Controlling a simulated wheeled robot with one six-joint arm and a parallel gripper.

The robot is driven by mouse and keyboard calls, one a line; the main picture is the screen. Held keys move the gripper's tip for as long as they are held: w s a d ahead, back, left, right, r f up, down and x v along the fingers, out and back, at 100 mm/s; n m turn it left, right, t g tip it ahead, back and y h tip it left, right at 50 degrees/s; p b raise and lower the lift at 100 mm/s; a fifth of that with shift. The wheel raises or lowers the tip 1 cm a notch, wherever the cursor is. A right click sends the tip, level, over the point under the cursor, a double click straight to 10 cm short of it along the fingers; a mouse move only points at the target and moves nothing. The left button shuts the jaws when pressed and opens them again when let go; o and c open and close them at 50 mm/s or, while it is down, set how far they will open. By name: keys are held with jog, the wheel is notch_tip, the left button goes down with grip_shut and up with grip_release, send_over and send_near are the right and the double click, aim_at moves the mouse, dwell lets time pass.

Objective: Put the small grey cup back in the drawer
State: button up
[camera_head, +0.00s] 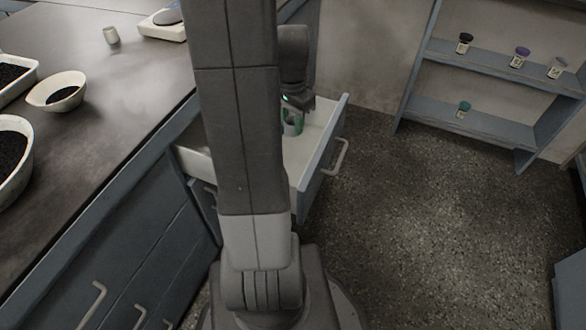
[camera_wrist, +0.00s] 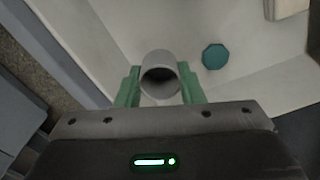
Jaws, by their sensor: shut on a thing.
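The small grey cup (camera_wrist: 159,68) is between the two green fingers of my gripper (camera_wrist: 160,88) in the wrist view, its open mouth facing the camera. My gripper is shut on it. In the head view the cup (camera_head: 291,128) and gripper (camera_head: 291,115) show over the inside of the open white drawer (camera_head: 318,112). The drawer's pale floor also shows around the cup in the wrist view (camera_wrist: 250,85). I cannot tell whether the cup touches the floor. My own arm hides part of the drawer.
A teal round thing (camera_wrist: 214,56) lies in the drawer beside the cup. The counter (camera_head: 110,90) holds another small pale cup (camera_head: 111,34), a scale (camera_head: 165,24) and bowls of dark grains (camera_head: 57,91). A shelf (camera_head: 480,118) with small jars stands right, beyond clear floor.

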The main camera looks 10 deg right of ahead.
jog(key=shift+s+f, duration=0.1)
jog(key=shift+f, duration=0.25)
notch_tip(320, 180, down, 10)
jog(key=b, duration=0.3)
jog(key=shift+d+r, duration=0.1)
jog(key=shift+r, duration=0.1)
jog(key=shift+f+b, duration=0.15)
jog(key=shift+b, duration=0.2)
jog(key=o, duration=1)
jog(key=shift+c, duration=0.2)
notch_tip(320, 180, up, 12)
jog(key=p, duration=0.4)
